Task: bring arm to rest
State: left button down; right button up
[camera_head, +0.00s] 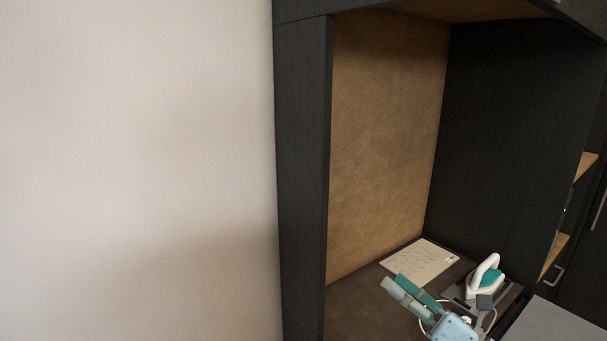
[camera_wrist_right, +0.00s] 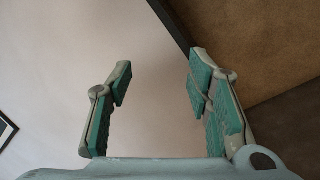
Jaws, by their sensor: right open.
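My right gripper (camera_head: 411,293) shows at the bottom right of the head view, above the brown shelf surface (camera_head: 352,311) of the dark alcove. Its fingers point to the upper left. In the right wrist view the two teal-padded fingers of the gripper (camera_wrist_right: 155,100) are spread apart with nothing between them. My left gripper is in neither view.
A white and teal iron (camera_head: 486,277) stands on a dark base to the right of my gripper. A cream patterned board (camera_head: 421,262) lies flat behind the gripper. A pale wall (camera_head: 130,170) fills the left. A dark upright panel (camera_head: 302,170) edges the alcove.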

jog(key=s+d+f+m+t+h, duration=0.25)
jog(key=d+m+h, duration=0.45)
jog(key=m, duration=0.5)
jog(key=s+d+f+m+t+h, duration=0.1)
jog(key=d+m+t+h, duration=0.3)
jog(key=m+h, duration=0.65)
jog(key=s+d+f+m+g+h, duration=0.2)
jog(key=s+d+f+m+g, duration=0.2)
jog(key=f+m+g, duration=0.3)
jog(key=s+a+f+m+g+y, duration=0.2)
jog(key=s+a+f+g, duration=0.15)
jog(key=s+f, duration=0.4)
jog(key=s+a+f+m+g+y, duration=0.2)
jog(key=s+f+g, duration=0.2)
jog(key=s+f, duration=0.35)
jog(key=s+a+f+m+g+y, duration=0.1)
jog(key=s+a+f+m+g, duration=0.2)
jog(key=s+f, duration=0.4)
notch_tip(320, 180, down, 21)
jog(key=s+d+g+b, duration=0.1)
jog(key=d+g+b, duration=0.1)
jog(key=b, duration=0.3)
jog(key=s+f+g+b, duration=0.1)
jog(key=s+f+b, duration=0.4)
jog(key=s+f, duration=1)
notch_tip(320, 180, down, 4)
jog(key=shift+d+r, duration=0.15)
jog(key=shift+d, duration=0.3)
